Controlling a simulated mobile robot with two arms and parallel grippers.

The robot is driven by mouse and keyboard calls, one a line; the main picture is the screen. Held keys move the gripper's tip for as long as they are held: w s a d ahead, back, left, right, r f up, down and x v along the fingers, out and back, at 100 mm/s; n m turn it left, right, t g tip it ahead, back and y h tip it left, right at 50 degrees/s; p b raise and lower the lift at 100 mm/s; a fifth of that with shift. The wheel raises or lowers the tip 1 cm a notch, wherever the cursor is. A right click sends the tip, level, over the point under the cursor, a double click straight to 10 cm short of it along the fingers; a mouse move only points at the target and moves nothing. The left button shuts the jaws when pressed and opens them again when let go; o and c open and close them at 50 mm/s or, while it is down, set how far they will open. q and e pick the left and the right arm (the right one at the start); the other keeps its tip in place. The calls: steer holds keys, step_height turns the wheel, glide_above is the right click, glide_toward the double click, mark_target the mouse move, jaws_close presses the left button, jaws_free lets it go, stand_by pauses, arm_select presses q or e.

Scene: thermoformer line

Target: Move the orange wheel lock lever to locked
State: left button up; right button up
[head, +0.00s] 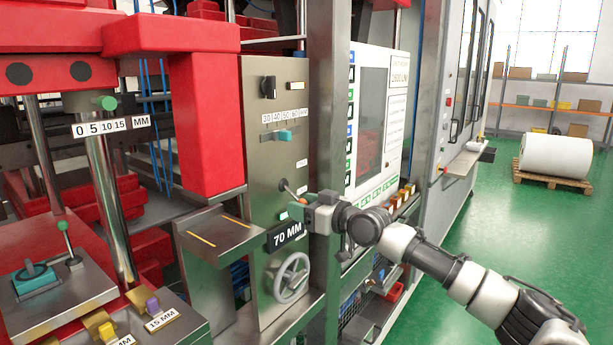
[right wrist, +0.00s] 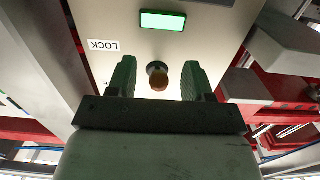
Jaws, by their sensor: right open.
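The orange wheel lock lever (head: 301,200) sticks out of the grey control panel (head: 268,100), above the handwheel. Its dark rod slopes down toward its orange knob in the head view. In the right wrist view the lever (right wrist: 158,82) is seen nearly end-on, its knob between the two green fingers with a gap on each side. My right gripper (head: 309,205) is open around the knob and partly covers it in the head view. A LOCK label (right wrist: 103,45) appears upside down left of the lever in the right wrist view. My left gripper is not in view.
A grey handwheel (head: 292,278) and a 70 MM display (head: 287,236) sit below the lever. A metal shelf (head: 217,232) juts out left of it. A teal slider (head: 284,135) is higher on the panel. A lit green indicator (right wrist: 163,21) is near the lever.

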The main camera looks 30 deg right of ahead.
steer(key=b+v, duration=0.2)
steer(key=v, duration=0.5)
steer(key=shift+b, duration=0.4)
steer(key=b+v, duration=1)
steer(key=b, duration=0.1)
steer(key=shift+s+d+b, duration=0.25)
steer(key=shift+b, duration=0.05)
